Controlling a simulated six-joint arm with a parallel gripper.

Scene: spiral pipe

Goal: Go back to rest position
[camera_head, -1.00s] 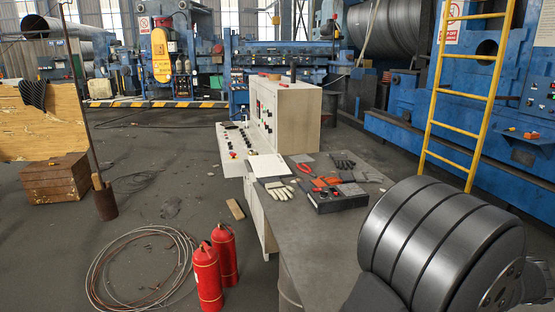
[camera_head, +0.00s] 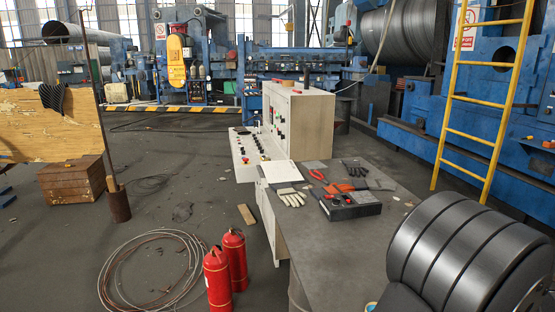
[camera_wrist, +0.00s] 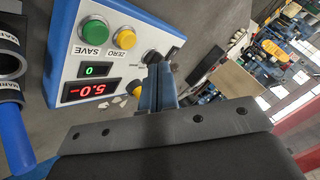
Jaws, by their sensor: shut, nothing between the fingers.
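My gripper (camera_wrist: 159,72) shows in the wrist view as two narrow blue-grey fingers standing side by side, shut with nothing between them. A dark grey mount lies below them. The fingertips appear in front of the lower right of a blue and white control box (camera_wrist: 118,62), which has a green and a yellow button, a green display and a red one reading "5.0". I cannot tell how far apart they are. In the head view a large dark ribbed part of my arm fills the lower right; the gripper is not visible there.
Blue-tipped, marker-like tubes (camera_wrist: 12,130) stand left of the control box. In the head view, a grey table (camera_head: 335,245) holds gloves and tools, beside a control console (camera_head: 305,125). Red fire extinguishers (camera_head: 217,280), a cable coil (camera_head: 150,270) and a yellow ladder (camera_head: 485,100) stand around.

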